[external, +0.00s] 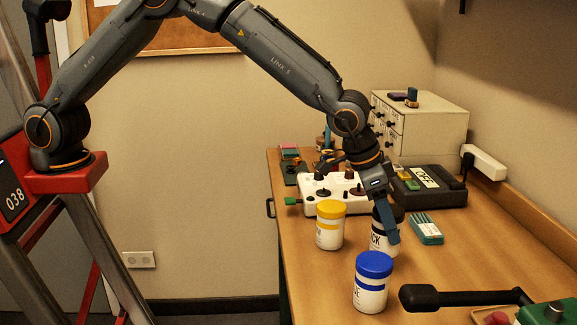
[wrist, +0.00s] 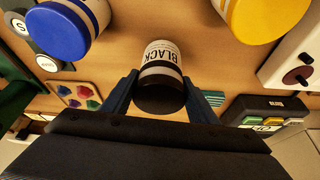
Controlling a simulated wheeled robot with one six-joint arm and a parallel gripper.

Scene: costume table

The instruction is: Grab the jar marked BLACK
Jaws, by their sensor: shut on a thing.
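The jar marked BLACK (wrist: 161,60) is white with a dark lid and stands between the two blue fingers of my gripper (wrist: 163,95) in the wrist view. In the external view my gripper (external: 390,222) reaches down over the table and is shut on this jar (external: 378,242), whose label is partly hidden by a finger. A jar with a yellow lid (external: 331,226) stands to its left. A jar with a blue lid (external: 372,283) stands in front of it.
A white box with knobs (external: 322,208) stands behind the yellow-lidded jar. A dark case marked OFF (external: 440,190) and a teal pack (external: 426,232) lie to the right. A black-handled tool (external: 450,298) lies at the front right of the wooden table (external: 470,262).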

